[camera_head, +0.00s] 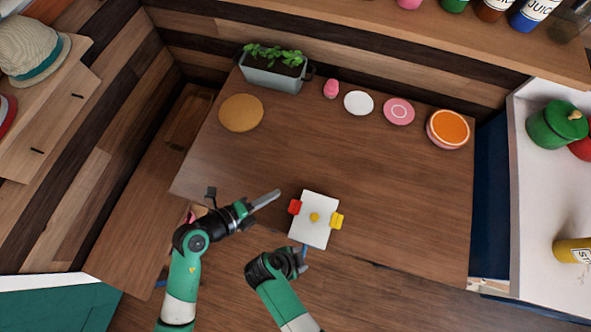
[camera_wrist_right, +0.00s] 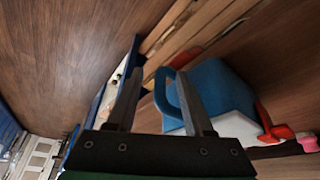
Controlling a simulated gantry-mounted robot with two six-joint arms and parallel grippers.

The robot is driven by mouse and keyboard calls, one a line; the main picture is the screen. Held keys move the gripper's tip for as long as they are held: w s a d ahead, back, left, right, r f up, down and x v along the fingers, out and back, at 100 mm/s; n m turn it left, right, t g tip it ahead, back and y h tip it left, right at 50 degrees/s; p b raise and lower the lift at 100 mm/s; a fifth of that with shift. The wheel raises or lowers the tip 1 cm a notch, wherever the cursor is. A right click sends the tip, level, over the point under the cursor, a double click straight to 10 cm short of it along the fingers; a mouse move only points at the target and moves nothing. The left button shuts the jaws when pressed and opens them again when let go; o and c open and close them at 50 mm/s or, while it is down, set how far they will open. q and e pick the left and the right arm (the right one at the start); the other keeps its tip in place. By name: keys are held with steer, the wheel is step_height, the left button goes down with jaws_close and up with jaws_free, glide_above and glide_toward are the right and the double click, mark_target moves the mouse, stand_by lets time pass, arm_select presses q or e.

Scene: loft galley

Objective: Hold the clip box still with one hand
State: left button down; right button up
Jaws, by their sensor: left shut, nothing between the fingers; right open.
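The clip box (camera_head: 321,234) lies near the table's front edge in the head view, its white top up, with a red clip (camera_head: 294,207), a yellow clip (camera_head: 337,221) and a yellow knob on it. In the right wrist view the clip box (camera_wrist_right: 215,88) shows a blue side with a blue handle, white and a red clip. My left gripper (camera_head: 275,195) is shut and empty, left of the box and apart from it. My right gripper (camera_head: 302,261) is open just in front of the box; its fingers (camera_wrist_right: 157,76) point toward the handle side. Contact cannot be told.
A planter (camera_head: 266,78), a cork disc (camera_head: 240,113), a small pink item (camera_head: 331,88) and several round plates or coasters, including a white one (camera_head: 358,103), stand along the back of the table (camera_head: 400,190). The table's middle and right are clear. A white counter (camera_head: 535,190) is at right.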

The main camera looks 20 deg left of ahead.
steer(key=v, duration=0.7)
steer(key=shift+r, duration=0.25)
